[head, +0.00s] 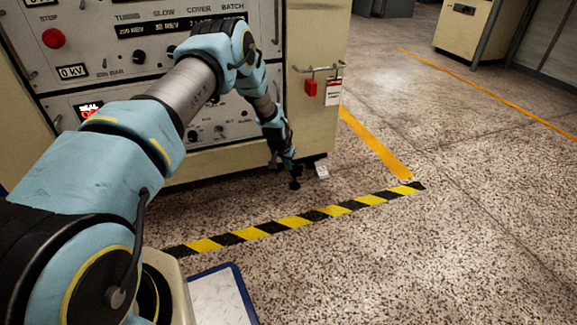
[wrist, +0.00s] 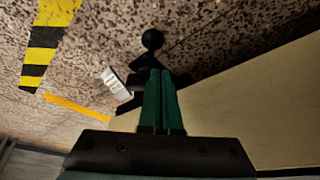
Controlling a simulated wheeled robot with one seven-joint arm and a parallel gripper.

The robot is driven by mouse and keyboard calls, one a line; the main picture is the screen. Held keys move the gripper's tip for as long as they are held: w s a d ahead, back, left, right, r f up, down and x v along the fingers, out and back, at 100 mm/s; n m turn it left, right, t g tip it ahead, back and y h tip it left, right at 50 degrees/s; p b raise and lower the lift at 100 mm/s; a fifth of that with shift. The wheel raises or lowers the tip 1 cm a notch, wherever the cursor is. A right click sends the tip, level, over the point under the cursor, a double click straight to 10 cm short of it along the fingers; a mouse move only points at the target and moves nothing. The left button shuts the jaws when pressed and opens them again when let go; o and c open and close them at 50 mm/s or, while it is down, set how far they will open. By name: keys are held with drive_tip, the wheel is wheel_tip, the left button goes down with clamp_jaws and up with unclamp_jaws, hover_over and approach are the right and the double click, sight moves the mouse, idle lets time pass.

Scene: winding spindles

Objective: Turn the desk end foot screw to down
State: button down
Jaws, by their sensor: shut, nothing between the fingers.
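The desk end foot screw, a small black part with a round knob (wrist: 152,39), is low at the cabinet's bottom corner in the wrist view. It shows in the head view as a dark shape (head: 295,183) just above the floor. My gripper (wrist: 160,72) has two green fingers, pressed together with nothing between them. In the head view my gripper (head: 288,162) points down beside the screw. The fingertips overlap the screw's dark base in the wrist view, and I cannot tell whether they touch it. A small white label (wrist: 116,84) is beside it, also in the head view (head: 322,171).
The beige control cabinet (head: 220,160) stands behind my arm. A red padlock (head: 311,88) and a tag (head: 333,92) hang from its rail. Yellow-black tape (head: 290,222) and an orange line (head: 375,143) mark the speckled floor. The floor to the right is open.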

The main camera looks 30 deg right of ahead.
drive_tip(key=shift+w+m+g+h, duration=0.3)
drive_tip(key=shift+m+g, duration=0.1)
drive_tip(key=shift+m, duration=0.6)
drive_tip(key=shift+w, duration=0.25)
drive_tip(key=shift+d, duration=0.1)
idle(1.2)
